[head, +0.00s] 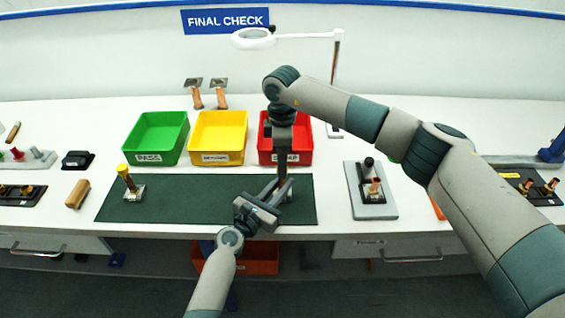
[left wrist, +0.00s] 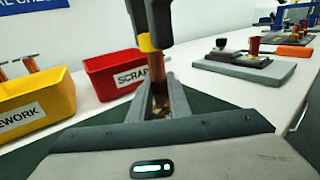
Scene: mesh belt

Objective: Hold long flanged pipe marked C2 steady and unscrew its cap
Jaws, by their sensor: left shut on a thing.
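My left gripper (left wrist: 160,98) is shut on a copper-coloured pipe (left wrist: 157,57) standing between its fingers. A yellow piece (left wrist: 146,42), which looks like the cap, shows at the upper part of the pipe in the left wrist view. The C2 mark is not readable. My right gripper (head: 284,180) comes straight down from above, and its dark fingers are around the pipe's top in the left wrist view (left wrist: 150,22). I cannot tell whether they grip. In the head view, the pipe is mostly hidden by the two grippers. My left gripper (head: 276,190) is over the right part of the green mat (head: 190,208).
Another yellow-topped pipe (head: 129,180) stands on the mat's left. Green (head: 155,150), yellow (head: 217,155) and red (head: 285,158) bins stand behind the mat. A grey plate with a fixture (head: 370,205) lies to the right. The mat's middle is clear.

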